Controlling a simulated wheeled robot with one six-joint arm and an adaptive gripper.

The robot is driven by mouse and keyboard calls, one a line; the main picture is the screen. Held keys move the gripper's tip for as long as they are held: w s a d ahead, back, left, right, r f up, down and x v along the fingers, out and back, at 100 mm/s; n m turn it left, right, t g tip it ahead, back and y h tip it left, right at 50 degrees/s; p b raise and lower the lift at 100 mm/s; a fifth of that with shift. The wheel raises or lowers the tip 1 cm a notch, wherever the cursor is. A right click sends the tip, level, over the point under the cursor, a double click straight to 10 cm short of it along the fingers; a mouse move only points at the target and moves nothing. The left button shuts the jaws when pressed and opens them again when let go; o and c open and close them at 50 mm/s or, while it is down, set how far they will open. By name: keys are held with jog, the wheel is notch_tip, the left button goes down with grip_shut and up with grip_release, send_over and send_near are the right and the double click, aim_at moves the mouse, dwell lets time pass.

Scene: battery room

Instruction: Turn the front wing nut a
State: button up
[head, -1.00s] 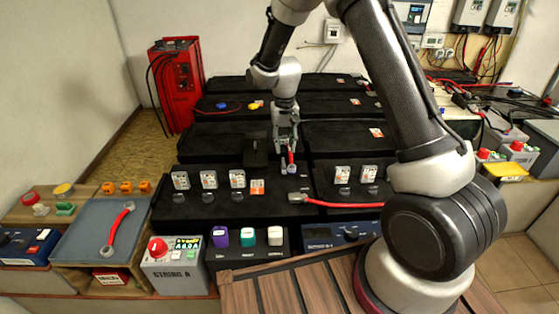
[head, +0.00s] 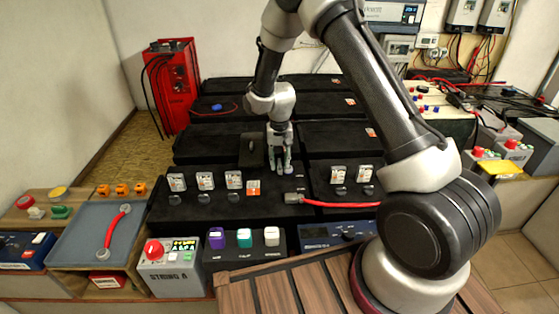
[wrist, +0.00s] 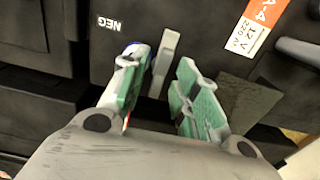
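My gripper (head: 281,168) points down over the front row of black batteries (head: 225,212). In the wrist view my gripper (wrist: 160,75) is open, with green pads on both fingers. A narrow grey upright piece (wrist: 165,62), perhaps a wing of the front wing nut, shows between the fingertips, nearer the left finger. I cannot tell whether it touches. A white and blue piece and a bit of red show partly behind the left finger. The mark NEG (wrist: 105,23) is on the black battery top to the left. In the head view the gripper hides the nut.
A red cable (head: 340,204) with a grey end lies just right of and nearer than my gripper. Several clear-covered blocks (head: 205,181) stand to the left. A grey tray (head: 80,240) holds a red strap (head: 116,231). A control box (head: 170,266) with a red button stands in front.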

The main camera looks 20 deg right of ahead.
grip_shut()
jog(key=shift+n, duration=0.3)
jog(key=n, duration=0.3)
jog(key=shift+n, duration=0.3)
jog(key=n, duration=0.3)
jog(key=shift+n, duration=0.3)
jog(key=n, duration=1)
